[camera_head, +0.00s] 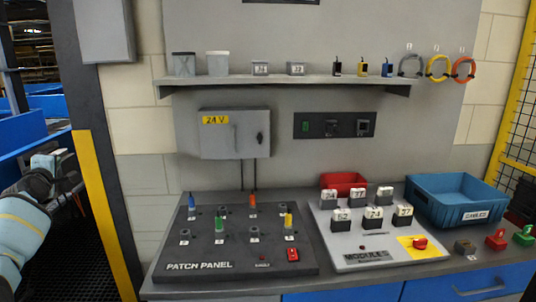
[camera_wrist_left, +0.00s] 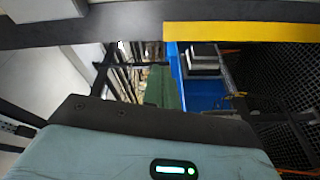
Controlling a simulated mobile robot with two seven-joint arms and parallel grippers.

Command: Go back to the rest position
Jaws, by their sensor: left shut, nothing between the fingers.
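My left arm comes in at the left edge of the head view. My left gripper (camera_head: 74,192) is beside the yellow and black post, well left of the workbench. It is small and partly unclear there, shut and empty. In the left wrist view the pale blue wrist housing (camera_wrist_left: 150,155) with a lit green display fills the bottom, and no held thing shows. My right gripper is in neither view.
The patch panel (camera_head: 235,245) with coloured plugs and the modules board (camera_head: 375,262) lie on the bench. A blue bin (camera_head: 455,205) stands at the right. A shelf (camera_head: 285,82) holds small parts. The yellow-striped post (camera_head: 98,205) stands between my left arm and the bench.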

